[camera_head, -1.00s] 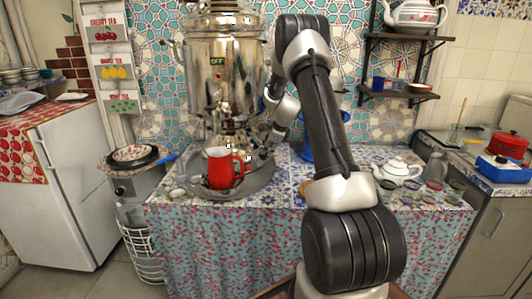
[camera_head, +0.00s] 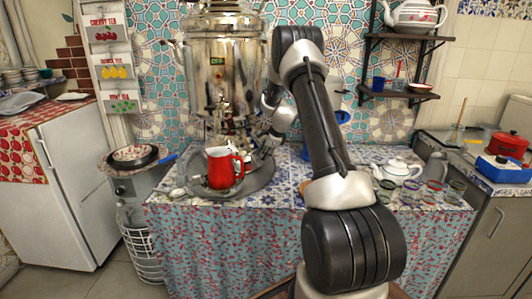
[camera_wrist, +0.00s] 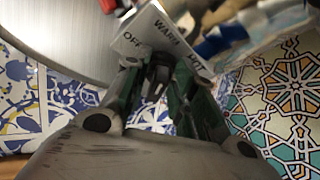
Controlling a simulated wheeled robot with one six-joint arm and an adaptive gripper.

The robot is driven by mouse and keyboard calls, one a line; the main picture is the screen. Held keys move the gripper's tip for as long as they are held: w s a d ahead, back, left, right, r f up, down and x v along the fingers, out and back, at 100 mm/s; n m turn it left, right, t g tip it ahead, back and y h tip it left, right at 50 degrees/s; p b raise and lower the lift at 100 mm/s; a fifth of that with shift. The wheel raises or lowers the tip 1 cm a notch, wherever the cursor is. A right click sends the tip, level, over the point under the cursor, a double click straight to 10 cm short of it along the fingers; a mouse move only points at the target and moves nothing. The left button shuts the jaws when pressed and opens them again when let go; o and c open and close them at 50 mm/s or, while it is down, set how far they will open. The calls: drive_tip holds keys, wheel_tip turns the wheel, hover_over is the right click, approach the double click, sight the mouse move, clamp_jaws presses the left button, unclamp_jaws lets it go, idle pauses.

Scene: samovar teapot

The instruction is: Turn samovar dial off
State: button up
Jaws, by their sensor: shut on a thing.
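The samovar (camera_head: 222,75) is a tall shiny metal urn standing on the table. In the wrist view, a white label plate (camera_wrist: 168,38) reads OFF, WARM and HOT. The dark dial (camera_wrist: 161,68) sits below it. My gripper (camera_wrist: 160,78) is shut on this dial, one finger on each side. In the head view my gripper (camera_head: 258,157) is low at the samovar's right side, where the dial is hidden.
A red pitcher (camera_head: 221,171) stands on a round metal tray (camera_head: 262,180) in front of the samovar, close left of my gripper. A white teapot (camera_head: 397,171) and several glasses stand at the table's right. A shelf (camera_head: 400,96) hangs behind my arm.

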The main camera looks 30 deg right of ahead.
drive_tip(key=n+t, duration=0.1)
drive_tip(key=n, duration=0.2)
drive_tip(key=n+t+h, duration=0.1)
drive_tip(key=n, duration=0.1)
drive_tip(key=shift+s+f+t, duration=0.3)
drive_tip(key=shift+s, duration=0.1)
drive_tip(key=shift+s+a+f+n+t, duration=0.15)
drive_tip(key=shift+n+t, duration=0.4)
drive_tip(key=shift+n, duration=0.8)
drive_tip(key=shift+s+d+f+n+t, duration=0.15)
drive_tip(key=shift+n+t, duration=0.4)
drive_tip(key=shift+n, duration=0.8)
drive_tip(key=shift+a, duration=0.15)
drive_tip(key=o, duration=0.7)
drive_tip(key=shift+o, duration=0.2)
drive_tip(key=shift+w, duration=0.1)
drive_tip(key=shift+r, duration=0.1)
